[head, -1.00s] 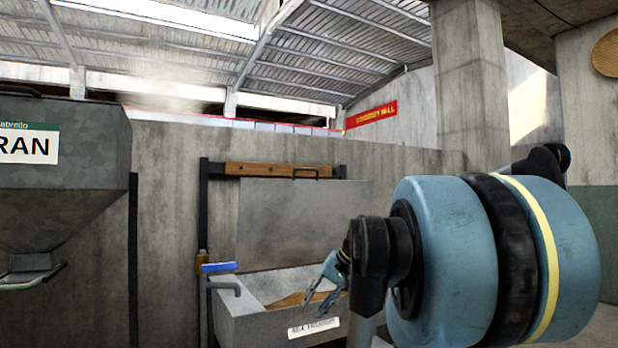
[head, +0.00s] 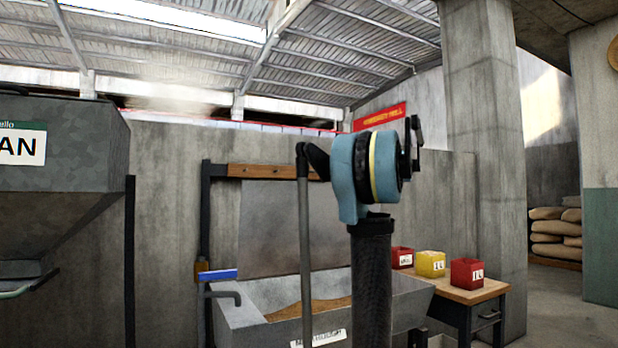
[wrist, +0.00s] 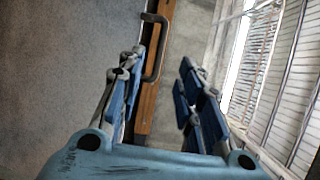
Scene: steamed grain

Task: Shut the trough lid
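The trough lid (head: 268,228) is a grey metal sheet standing upright behind the trough (head: 232,315), with a wooden strip (head: 265,171) along its top. The trough is open and holds brown grain (head: 310,308). In the wrist view, the dark lid handle (wrist: 158,50) on the wooden strip (wrist: 147,108) shows in the gap of my gripper (wrist: 162,70), closer to the left finger. My gripper is open, its blue fingers apart; contact with the handle cannot be told.
A blue-handled lever (head: 217,274) stands at the trough's left. A grey hopper (head: 65,150) is at far left. A wooden table (head: 465,290) at right carries a yellow box (head: 430,263) and red boxes (head: 467,272). Sacks (head: 556,238) lie farther right.

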